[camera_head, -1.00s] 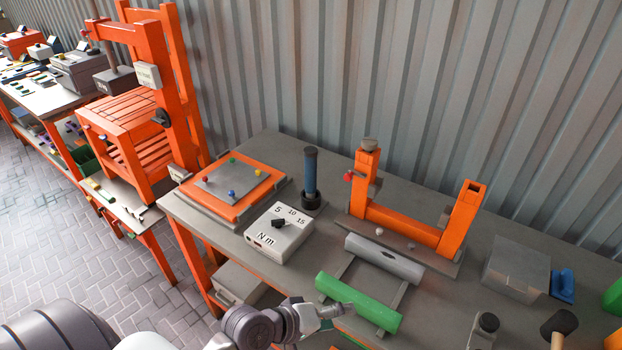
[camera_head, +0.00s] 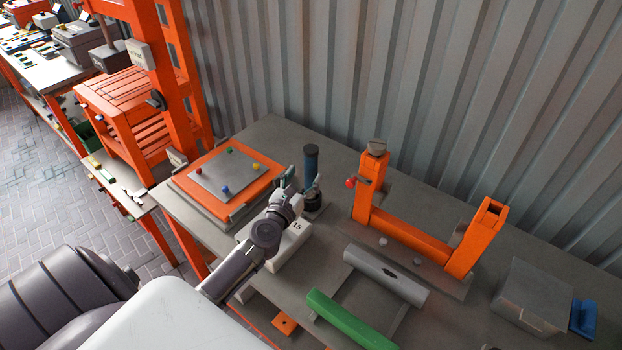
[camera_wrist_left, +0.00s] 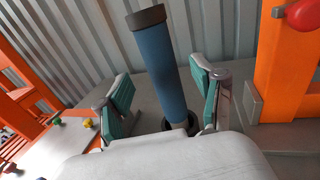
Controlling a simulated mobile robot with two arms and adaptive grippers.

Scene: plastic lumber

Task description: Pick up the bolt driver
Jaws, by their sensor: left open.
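The bolt driver (camera_head: 311,163) is a blue cylinder with a dark cap, upright in a dark round holder (camera_head: 312,200) on the grey bench. In the left wrist view the bolt driver (camera_wrist_left: 164,70) stands between and beyond the two teal-padded fingers. My left gripper (camera_head: 299,182) is open and empty, close in front of the bolt driver; the left wrist view shows its fingers (camera_wrist_left: 162,104) spread either side of it, with visible gaps. The holder is partly hidden by the gripper. My right gripper is not in view.
A white torque box (camera_head: 290,247) lies beneath my left arm. An orange plate with coloured knobs (camera_head: 262,192) is to the left, and an orange bracket frame (camera_head: 410,235) stands to the right. A corrugated wall is behind.

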